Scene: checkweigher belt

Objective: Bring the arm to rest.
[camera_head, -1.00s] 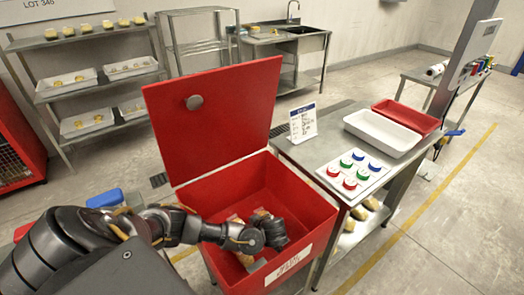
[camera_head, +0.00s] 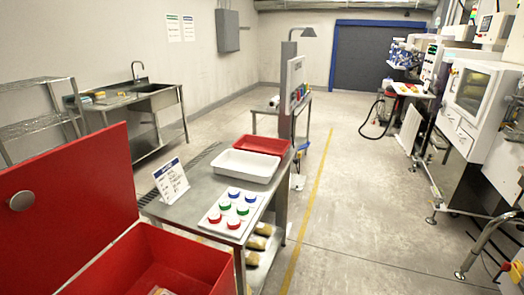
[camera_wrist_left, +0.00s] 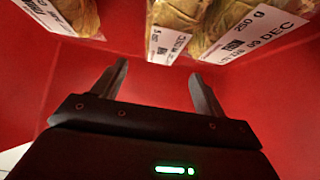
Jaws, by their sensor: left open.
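My left gripper (camera_wrist_left: 160,88) shows in the left wrist view with its two fingers apart and nothing between them. It is inside the red bin, whose red inner surface (camera_wrist_left: 150,50) fills the view. Several labelled packs lie beyond the fingertips, one at the top left (camera_wrist_left: 70,14), one in the middle (camera_wrist_left: 172,28) and one at the right (camera_wrist_left: 250,30). In the head view the red bin (camera_head: 190,255) stands at the lower left with its lid (camera_head: 70,200) raised. My left arm and my right gripper are out of the head view.
A steel table (camera_head: 175,212) right of the bin holds a sign (camera_head: 171,181), a white tray (camera_head: 245,167), a red tray (camera_head: 262,145) and a board of coloured caps (camera_head: 232,208). Packs (camera_head: 258,243) lie on its lower shelf. The floor (camera_head: 360,200) to the right is open.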

